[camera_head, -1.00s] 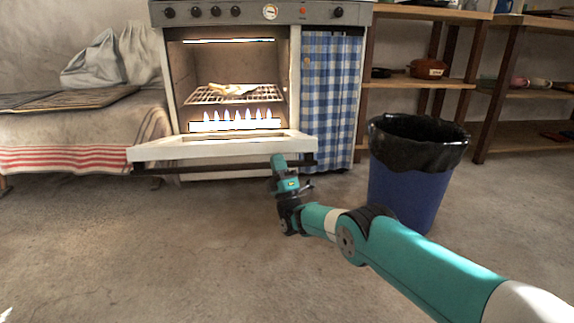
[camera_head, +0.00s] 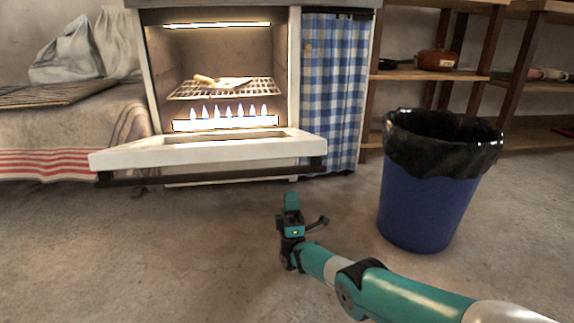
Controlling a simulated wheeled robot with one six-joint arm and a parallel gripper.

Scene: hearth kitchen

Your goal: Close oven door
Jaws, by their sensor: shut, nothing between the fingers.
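The white oven door (camera_head: 205,152) is folded down and open, close to level, with a dark handle bar (camera_head: 215,174) along its front edge. The oven cavity (camera_head: 225,60) is lit, with flames at the bottom and food on a wire rack (camera_head: 222,89). My gripper (camera_head: 292,200) is shut and empty. It is in front of the door, near its right end and low over the floor, and looks apart from the handle. The fingertips are small in this view.
A blue bin (camera_head: 428,205) with a black liner stands to the right of my arm. A checked curtain (camera_head: 332,90) hangs right of the oven. A cloth-covered bench (camera_head: 75,130) is at left. The floor (camera_head: 150,245) in front is clear.

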